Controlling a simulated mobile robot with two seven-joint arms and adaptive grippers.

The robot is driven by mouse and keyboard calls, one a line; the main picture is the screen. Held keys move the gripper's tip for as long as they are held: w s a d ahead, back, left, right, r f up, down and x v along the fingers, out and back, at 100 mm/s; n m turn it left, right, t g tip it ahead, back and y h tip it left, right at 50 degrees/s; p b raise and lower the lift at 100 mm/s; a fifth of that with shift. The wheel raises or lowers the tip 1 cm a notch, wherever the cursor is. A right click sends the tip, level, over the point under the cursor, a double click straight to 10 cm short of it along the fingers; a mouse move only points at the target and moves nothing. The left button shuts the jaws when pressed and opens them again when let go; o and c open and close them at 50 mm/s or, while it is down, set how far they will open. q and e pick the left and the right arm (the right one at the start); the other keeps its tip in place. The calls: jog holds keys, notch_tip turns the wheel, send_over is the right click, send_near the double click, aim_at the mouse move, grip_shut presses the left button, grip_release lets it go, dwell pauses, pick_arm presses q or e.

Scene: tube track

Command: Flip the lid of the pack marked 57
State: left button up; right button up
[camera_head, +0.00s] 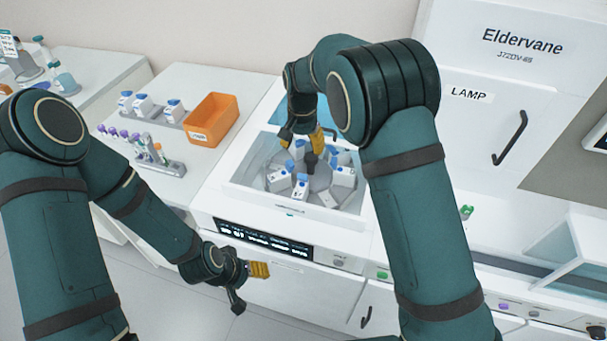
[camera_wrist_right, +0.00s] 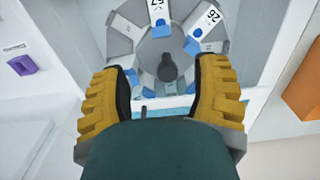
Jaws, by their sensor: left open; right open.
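The pack marked 57 (camera_wrist_right: 158,10) shows at the top edge of the right wrist view, white with a blue cap, on the round grey rotor (camera_wrist_right: 160,45). Its upper part is cut off by the picture edge. In the head view it appears to be the front pack (camera_head: 301,188); its number is too small to read there. My right gripper (camera_head: 304,138) is open and empty above the back of the rotor; its yellow fingers (camera_wrist_right: 163,100) stand apart, not touching the pack. My left gripper (camera_head: 250,283) is open and empty, low in front of the machine.
A pack marked 26 (camera_wrist_right: 206,22) sits beside pack 57, with several others around the dark central knob (camera_wrist_right: 168,67). The machine's walls (camera_head: 290,207) enclose the rotor. An orange bin (camera_head: 211,119), a tube rack (camera_head: 160,164) and more packs (camera_head: 143,105) stand on the left table.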

aim_at(302, 177)
notch_tip(302, 177, down, 14)
jog(key=shift+w+a+r, duration=0.1)
jog(key=shift+r, duration=0.05)
dwell(0.3)
grip_shut()
